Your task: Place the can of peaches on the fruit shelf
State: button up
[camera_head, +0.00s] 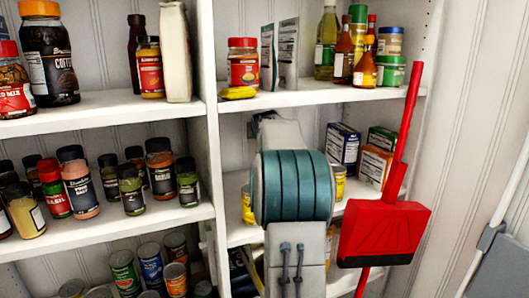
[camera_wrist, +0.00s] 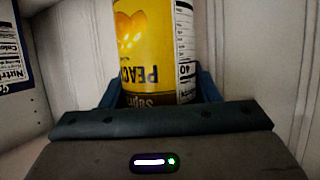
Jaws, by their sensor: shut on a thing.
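The can of peaches (camera_wrist: 148,50) fills the top middle of the wrist view. It is yellow with fruit pictured on it, and its lettering reads upside down. My gripper (camera_wrist: 158,90) is shut on it, with a blue finger on each side. In the head view my arm covers the middle right shelf (camera_head: 240,232) and hides the gripper. Yellow cans show to the left (camera_head: 248,206) and right (camera_head: 339,178) of my arm; I cannot tell whether either is the held one. No shelf shows a readable fruit label.
Boxes (camera_head: 343,146) stand right of my arm on the middle shelf. A red dustpan (camera_head: 385,230) hangs at the right front. Bottles and a peanut-butter-like jar (camera_head: 243,62) stand above. Spice jars (camera_head: 76,180) and lower cans (camera_head: 124,270) fill the left shelves.

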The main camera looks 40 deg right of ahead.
jog(key=shift+w+d+f+b, duration=0.15)
jog(key=shift+w+f+b, duration=0.1)
jog(key=shift+f, duration=0.2)
jog(key=shift+w+d+f+b, duration=0.1)
jog(key=shift+f+b, duration=0.15)
jog(key=shift+f, duration=0.2)
jog(key=shift+f+b, duration=1)
jog(key=shift+f, duration=1.55)
jog(key=shift+f, duration=0.2)
jog(key=o, duration=1.3)
jog(key=shift+r, duration=0.1)
jog(key=shift+a+r, duration=0.1)
jog(key=shift+r, duration=0.1)
jog(key=v, duration=0.7)
jog(key=shift+s+p, duration=0.2)
jog(key=shift+p, duration=0.15)
